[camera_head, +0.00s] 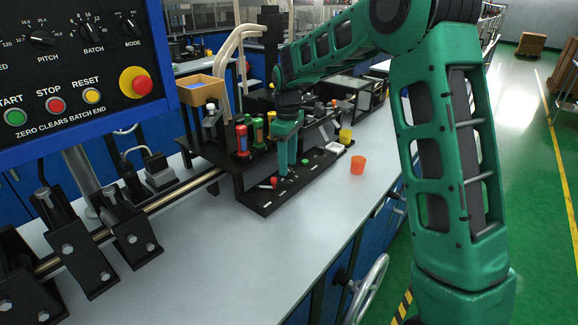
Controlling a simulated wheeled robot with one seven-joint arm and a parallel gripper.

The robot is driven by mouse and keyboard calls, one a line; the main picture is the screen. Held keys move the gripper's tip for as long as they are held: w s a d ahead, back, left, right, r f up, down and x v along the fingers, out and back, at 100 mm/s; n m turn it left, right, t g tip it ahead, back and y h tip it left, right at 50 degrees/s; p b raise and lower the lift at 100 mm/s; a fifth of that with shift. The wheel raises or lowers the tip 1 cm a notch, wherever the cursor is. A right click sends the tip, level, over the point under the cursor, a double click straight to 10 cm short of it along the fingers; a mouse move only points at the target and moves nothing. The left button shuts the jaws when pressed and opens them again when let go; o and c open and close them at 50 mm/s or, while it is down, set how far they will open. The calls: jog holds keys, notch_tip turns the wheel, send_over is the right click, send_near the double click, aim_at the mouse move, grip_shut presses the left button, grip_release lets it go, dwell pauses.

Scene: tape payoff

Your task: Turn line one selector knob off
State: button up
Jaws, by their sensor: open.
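My gripper (287,168) is at the end of the green arm, pointing down over a low black panel (262,203) on the bench. It is open, with nothing seen between its fingers. A small red knob or lever (274,183) stands on the panel just left of the fingers. A small green knob or button (306,161) is just right of them. I cannot read any line labels there, so I cannot tell which one is the line one selector, or its setting. I cannot tell whether a finger touches anything.
A blue control box (75,65) at upper left carries pitch, batch and mode dials and several buttons. Behind the panel stand several coloured bottles (242,140) and a wooden bin (203,90). An orange cup (358,165) stands to the right. The bench front (255,265) is clear.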

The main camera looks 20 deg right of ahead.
jog(key=shift+f, duration=0.75)
jog(key=shift+c, duration=0.3)
